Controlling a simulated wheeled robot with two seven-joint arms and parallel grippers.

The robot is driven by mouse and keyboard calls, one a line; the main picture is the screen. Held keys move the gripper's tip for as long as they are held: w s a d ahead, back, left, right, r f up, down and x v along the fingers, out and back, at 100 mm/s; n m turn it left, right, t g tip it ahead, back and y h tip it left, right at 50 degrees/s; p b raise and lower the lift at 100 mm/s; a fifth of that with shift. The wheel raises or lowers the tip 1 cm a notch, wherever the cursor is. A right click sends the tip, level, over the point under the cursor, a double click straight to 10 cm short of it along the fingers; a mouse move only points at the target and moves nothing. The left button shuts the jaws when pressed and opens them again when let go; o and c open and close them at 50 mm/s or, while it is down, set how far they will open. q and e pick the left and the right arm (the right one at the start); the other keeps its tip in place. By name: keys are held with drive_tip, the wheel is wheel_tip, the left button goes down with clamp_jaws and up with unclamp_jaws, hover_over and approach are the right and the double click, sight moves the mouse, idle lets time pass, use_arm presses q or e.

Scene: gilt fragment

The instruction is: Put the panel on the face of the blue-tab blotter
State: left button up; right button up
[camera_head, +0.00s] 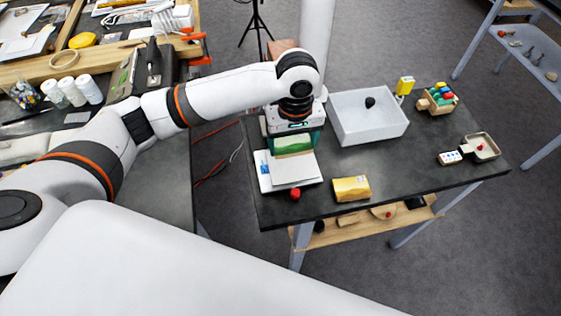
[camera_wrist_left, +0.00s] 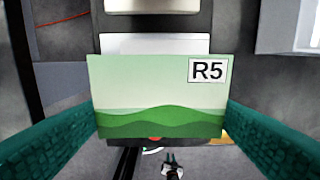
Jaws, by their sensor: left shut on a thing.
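The panel (camera_wrist_left: 150,90) is a flat rectangle painted with green hills under a pale sky, with a label reading R5 at its upper right in the left wrist view. My left gripper (camera_head: 293,137) is shut on it, with a teal finger at each side edge. In the head view the panel (camera_head: 294,146) is over the back part of the blotter (camera_head: 290,175), a white slab with a blue tab (camera_head: 264,169) at its left. I cannot tell whether panel and blotter touch. The panel hides part of the blotter in the left wrist view. My right gripper is not in view.
A white bin (camera_head: 368,128) holding a dark lump stands right of the gripper. A red knob (camera_head: 295,194) and a gold block (camera_head: 351,189) lie near the table's front edge. A wooden crate (camera_head: 438,100) of coloured pieces is farther right. The right-centre tabletop is clear.

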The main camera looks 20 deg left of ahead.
sight(297, 144)
use_arm(q)
drive_tip(key=f, duration=0.2)
drive_tip(key=w+f, duration=0.1)
drive_tip(key=f, duration=0.1)
drive_tip(key=shift+d, duration=0.3)
drive_tip(key=f, duration=0.3)
drive_tip(key=shift+s+a+f+p, duration=0.15)
drive_tip(key=shift+s+f+p, duration=0.1)
drive_tip(key=shift+f+p, duration=0.1)
drive_tip(key=shift+f, duration=0.1)
drive_tip(key=o, duration=0.7)
drive_tip(key=shift+o, duration=1.2)
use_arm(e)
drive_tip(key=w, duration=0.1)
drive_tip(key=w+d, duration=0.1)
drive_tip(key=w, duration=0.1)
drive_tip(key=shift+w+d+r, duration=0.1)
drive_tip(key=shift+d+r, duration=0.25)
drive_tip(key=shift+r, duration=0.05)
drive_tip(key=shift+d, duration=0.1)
